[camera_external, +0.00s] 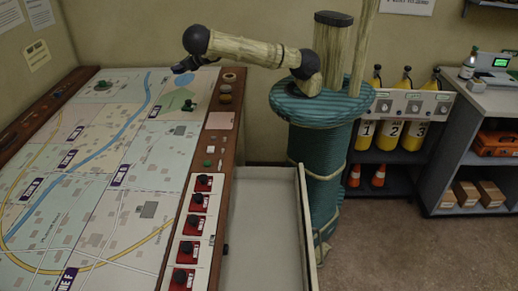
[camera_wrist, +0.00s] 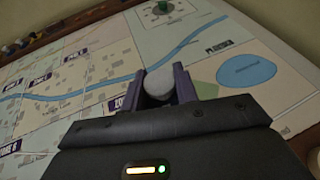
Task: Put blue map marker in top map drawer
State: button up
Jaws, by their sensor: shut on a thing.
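My gripper (camera_external: 183,65) is above the far part of the map table. In the wrist view, its two dark fingers (camera_wrist: 172,84) are shut on a pale grey rounded thing (camera_wrist: 160,80). I cannot tell whether this is the blue map marker; no blue shows on it. A pale open drawer (camera_external: 265,235) extends from the right side of the console, well nearer the camera than my gripper. Its visible floor looks mostly bare. A small dark blue thing (camera_external: 226,248) shows at the drawer's left side, too small to identify.
The map (camera_external: 130,130) carries a green piece (camera_external: 103,85) and a dark green piece (camera_external: 188,105). Red panels with black knobs (camera_external: 198,200) line the console's right edge. Shelves with yellow cylinders (camera_external: 408,125) stand at right. Open floor lies right of the drawer.

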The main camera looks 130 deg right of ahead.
jog(key=w+a+r+n+t+y+b, duration=0.1)
jog(key=w+a+n+t+b, duration=0.1)
jog(key=w+a, duration=0.75)
jog(key=w+a+r+n+t+y+b, duration=0.1)
jog(key=w+a+n+t+y+b, duration=0.1)
jog(key=w+a, duration=0.75)
jog(key=w+a+n+t+y+b, duration=0.1)
jog(key=w+a+n+y+b, duration=0.1)
jog(key=w+a, duration=0.5)
jog(key=w+a+n+t+y+b, duration=0.15)
jog(key=w+a, duration=0.35)
jog(key=a, duration=0.5)
jog(key=n+y+b, duration=0.8)
jog(key=y+b, duration=0.1)
send_over(261, 268)
notch_tip(261, 268, down, 35)
jog(key=shift+r+m, duration=0.25)
jog(key=shift+f, duration=3.15)
